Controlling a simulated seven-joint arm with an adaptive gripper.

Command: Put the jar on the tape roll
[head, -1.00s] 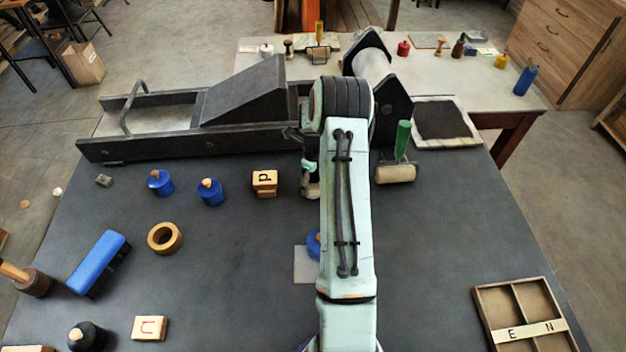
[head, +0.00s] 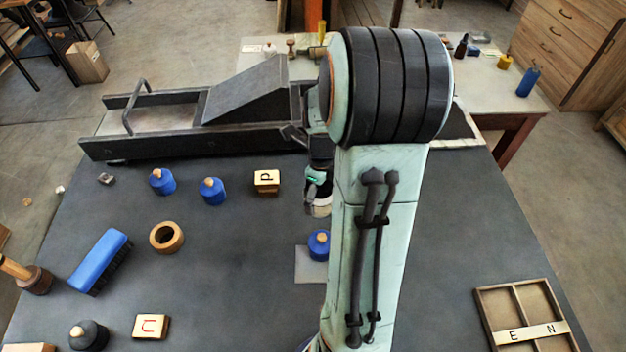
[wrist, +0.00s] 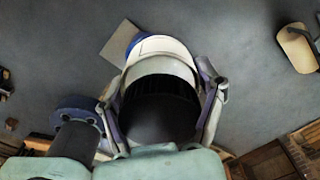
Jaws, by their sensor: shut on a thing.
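The held jar (wrist: 160,110) shows in the wrist view as a dark, ribbed round top with a pale band beyond it. My gripper (wrist: 165,98) is shut on it, one finger on each side. In the head view my gripper (head: 318,194) hangs beside my arm, and the pale lower part of the jar (head: 319,209) shows under it, apparently above the table. The tape roll (head: 166,237), a brown ring with an open centre, lies flat on the table to the left of my gripper, with nothing on it.
A blue corked bottle (head: 319,245) stands on a grey card (head: 309,268) just in front of my gripper. Two more blue bottles (head: 213,191) (head: 162,181) and letter block P (head: 266,181) stand left. A blue brush (head: 99,260) lies beside the roll. The press (head: 190,120) bounds the back.

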